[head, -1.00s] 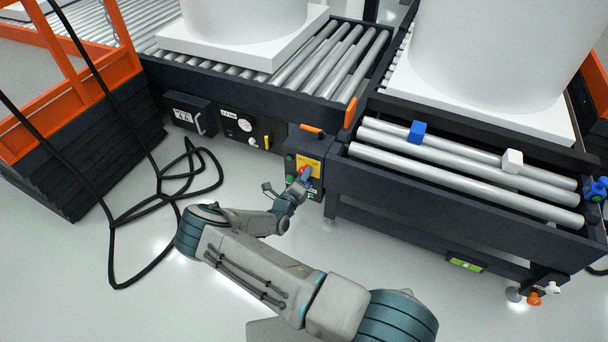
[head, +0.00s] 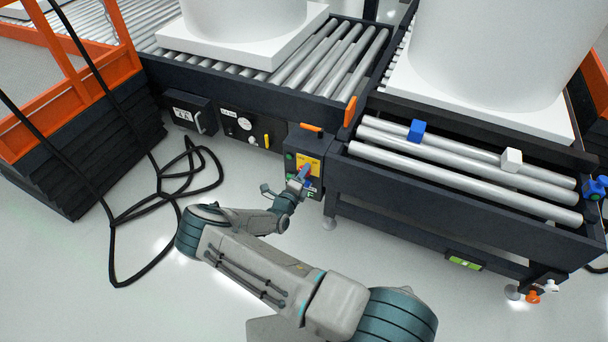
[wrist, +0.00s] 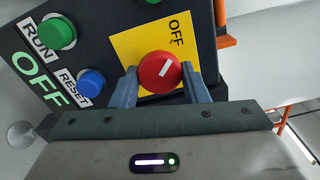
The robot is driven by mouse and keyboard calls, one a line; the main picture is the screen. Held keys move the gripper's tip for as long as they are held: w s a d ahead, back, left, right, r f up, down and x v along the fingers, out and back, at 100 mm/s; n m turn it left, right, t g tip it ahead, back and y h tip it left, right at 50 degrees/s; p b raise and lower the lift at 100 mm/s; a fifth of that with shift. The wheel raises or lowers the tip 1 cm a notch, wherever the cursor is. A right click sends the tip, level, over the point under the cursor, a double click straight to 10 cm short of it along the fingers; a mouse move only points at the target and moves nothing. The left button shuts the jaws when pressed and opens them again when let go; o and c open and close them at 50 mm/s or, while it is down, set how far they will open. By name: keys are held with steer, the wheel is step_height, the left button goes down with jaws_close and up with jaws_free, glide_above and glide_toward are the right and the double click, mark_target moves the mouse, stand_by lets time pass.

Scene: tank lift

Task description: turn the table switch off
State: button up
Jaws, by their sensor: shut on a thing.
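The table switch is a red round knob (wrist: 160,71) with a white mark, on a yellow plate (wrist: 122,48) of a dark control box (head: 293,142). The word OFF is printed on the plate above and right of the knob in the wrist view. The white mark slants up and right, roughly towards that word. My gripper (wrist: 160,84) is shut on the knob, one blue-grey finger on each side. In the head view my gripper (head: 303,178) is at the front of the box and hides most of the knob.
A green RUN button (wrist: 58,32) and a blue RESET button (wrist: 91,82) sit left of the knob in the wrist view. Roller conveyors (head: 455,190) stand behind and right. A black cable (head: 165,200) loops on the floor at left. An orange handle (head: 311,128) tops the box.

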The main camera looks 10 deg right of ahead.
steer(key=o, duration=1)
steer(key=shift+s+d, duration=0.15)
steer(key=shift+d, duration=0.15)
steer(key=shift+a, duration=0.15)
steer(key=p+v, duration=0.2)
steer(key=v, duration=1.1)
steer(key=shift+s+a+p, duration=0.3)
steer(key=shift+p, duration=0.05)
